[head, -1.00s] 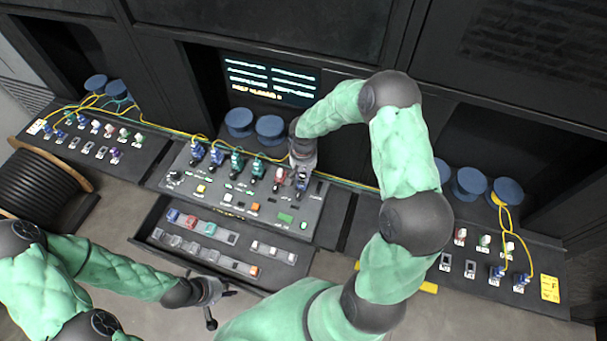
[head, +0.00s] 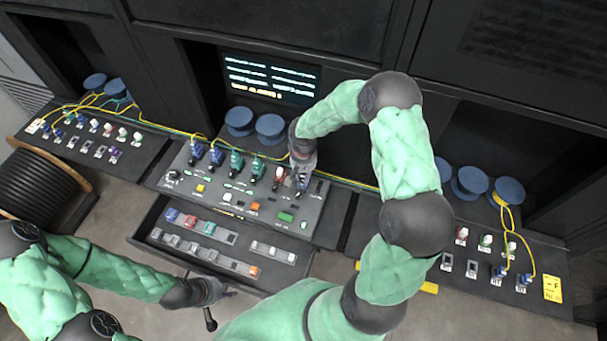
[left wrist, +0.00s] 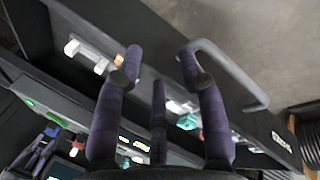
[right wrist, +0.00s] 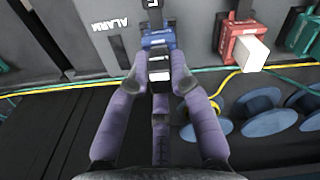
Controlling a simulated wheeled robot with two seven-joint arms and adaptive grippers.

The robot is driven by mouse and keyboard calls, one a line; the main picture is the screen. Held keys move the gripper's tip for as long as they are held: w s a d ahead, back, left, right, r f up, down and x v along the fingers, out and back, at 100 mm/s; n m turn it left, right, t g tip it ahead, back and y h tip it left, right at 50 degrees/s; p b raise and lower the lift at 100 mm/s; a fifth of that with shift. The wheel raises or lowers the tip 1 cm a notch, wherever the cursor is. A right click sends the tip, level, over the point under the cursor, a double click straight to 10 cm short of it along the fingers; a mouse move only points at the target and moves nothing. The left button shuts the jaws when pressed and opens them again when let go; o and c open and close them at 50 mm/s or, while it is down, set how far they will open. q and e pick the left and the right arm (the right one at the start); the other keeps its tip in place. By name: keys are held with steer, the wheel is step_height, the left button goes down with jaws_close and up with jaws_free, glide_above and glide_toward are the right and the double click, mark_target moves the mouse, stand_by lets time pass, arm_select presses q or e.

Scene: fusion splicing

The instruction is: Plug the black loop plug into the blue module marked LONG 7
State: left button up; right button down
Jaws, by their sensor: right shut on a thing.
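My right gripper (head: 303,175) is over the right end of the middle console. In the right wrist view, my right gripper (right wrist: 159,68) is shut on the black loop plug (right wrist: 158,70). The plug is up against the blue module (right wrist: 158,38), in line with it. I cannot tell how far it is inserted. The module's label is mostly hidden, so I cannot read LONG 7. My left gripper (head: 208,292) is in front of the open drawer; in the left wrist view my left gripper (left wrist: 160,65) is open and empty.
A red module with a white plug (right wrist: 245,48) stands beside the blue one. Yellow and green cables (right wrist: 270,70) run close behind. The open drawer (head: 200,262) holds several modules. Its handle (left wrist: 245,75) is near my left fingers. A screen (head: 270,78) hangs behind.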

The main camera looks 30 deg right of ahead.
steer(key=c, duration=1)
jaws_free()
steer(key=shift+c, duration=0.2)
step_height(320, 180, up, 12)
